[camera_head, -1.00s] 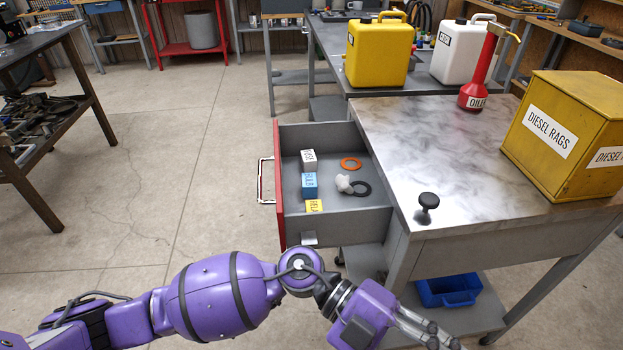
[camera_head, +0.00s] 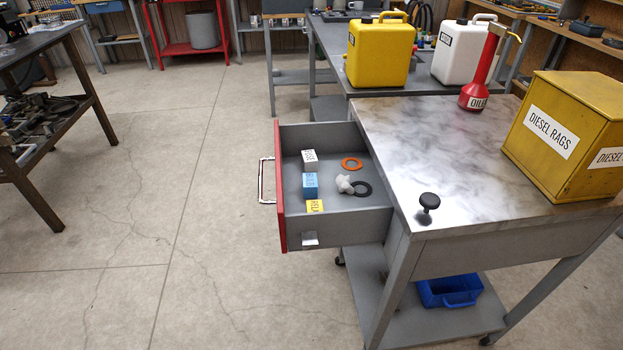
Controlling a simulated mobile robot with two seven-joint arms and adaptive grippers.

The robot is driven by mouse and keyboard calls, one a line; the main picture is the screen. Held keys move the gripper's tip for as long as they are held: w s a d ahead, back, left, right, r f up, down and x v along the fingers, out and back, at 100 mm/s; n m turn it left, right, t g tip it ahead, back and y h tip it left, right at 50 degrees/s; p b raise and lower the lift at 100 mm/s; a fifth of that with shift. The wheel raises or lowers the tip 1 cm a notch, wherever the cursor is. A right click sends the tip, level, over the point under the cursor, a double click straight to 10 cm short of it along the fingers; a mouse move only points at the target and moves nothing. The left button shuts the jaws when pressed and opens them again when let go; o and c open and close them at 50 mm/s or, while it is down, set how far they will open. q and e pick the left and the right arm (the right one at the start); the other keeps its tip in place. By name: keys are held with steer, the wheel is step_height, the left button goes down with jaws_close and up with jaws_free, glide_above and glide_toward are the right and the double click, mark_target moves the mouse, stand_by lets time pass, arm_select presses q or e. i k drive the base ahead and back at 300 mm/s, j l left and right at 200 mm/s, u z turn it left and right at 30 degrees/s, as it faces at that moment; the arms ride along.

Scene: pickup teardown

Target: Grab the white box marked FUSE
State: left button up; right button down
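An open drawer (camera_head: 345,208) with a red front sticks out to the left from the metal-topped workbench. Inside it, a small white box (camera_head: 310,161) with dark lettering stands near the red front; its text is too small to read surely. A blue box (camera_head: 310,186) and a yellow box (camera_head: 315,206) sit in a row in front of it, along the same side. Neither of my grippers is in view now.
An orange ring (camera_head: 352,163), a dark ring (camera_head: 363,188) and a pale fitting (camera_head: 344,184) lie in the drawer to the right of the boxes. The floor left of the drawer is clear.

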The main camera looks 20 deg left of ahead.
mark_target(309, 158)
steer(key=i+j+u, duration=0.1)
steer(key=i, duration=0.25)
steer(key=i+j, duration=0.25)
steer(key=i+j+u, duration=0.15)
steer(key=i, duration=0.3)
